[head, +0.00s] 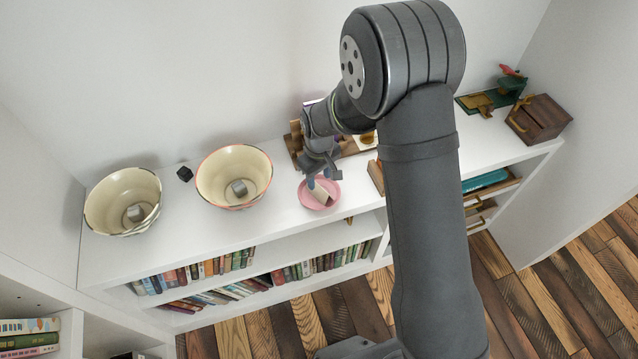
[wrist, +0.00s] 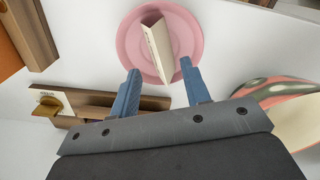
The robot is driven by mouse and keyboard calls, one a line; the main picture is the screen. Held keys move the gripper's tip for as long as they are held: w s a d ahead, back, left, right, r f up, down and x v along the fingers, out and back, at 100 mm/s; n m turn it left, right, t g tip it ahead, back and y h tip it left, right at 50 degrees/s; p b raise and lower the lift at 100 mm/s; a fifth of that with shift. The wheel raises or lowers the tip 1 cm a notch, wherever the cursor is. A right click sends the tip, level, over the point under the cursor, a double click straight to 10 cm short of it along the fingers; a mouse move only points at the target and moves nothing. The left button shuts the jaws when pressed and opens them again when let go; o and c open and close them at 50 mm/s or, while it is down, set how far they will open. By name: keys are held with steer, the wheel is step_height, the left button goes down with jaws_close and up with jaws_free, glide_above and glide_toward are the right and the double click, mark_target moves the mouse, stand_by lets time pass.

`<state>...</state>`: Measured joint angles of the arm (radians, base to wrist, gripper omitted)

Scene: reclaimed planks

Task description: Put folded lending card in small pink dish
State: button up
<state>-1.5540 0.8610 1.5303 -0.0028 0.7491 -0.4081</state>
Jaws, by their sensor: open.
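The small pink dish (head: 304,200) stands on the white shelf top, near its front edge, and it also shows in the wrist view (wrist: 130,47). The cream folded lending card (wrist: 158,50) stands tented inside the dish, resting on its bottom; in the head view the card (head: 320,192) is partly covered by my fingers. My gripper (wrist: 160,80) is open, its two blue fingers apart near the card's near end. No finger visibly grips the card. In the head view my gripper (head: 318,178) is just above the dish.
Two cream bowls (head: 208,175) (head: 98,210) stand left of the dish, each with a grey item inside. A small dark block (head: 185,174) lies behind them. A wooden box (head: 538,119) stands at the far right. Books fill the shelf below.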

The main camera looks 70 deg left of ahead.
mark_target(319, 186)
step_height(319, 186, up, 8)
steer(key=shift+r, duration=0.15)
stand_by(0.4)
step_height(319, 186, down, 13)
steer(key=shift+f, duration=0.1)
steer(key=shift+r, duration=0.4)
steer(key=shift+f, duration=0.2)
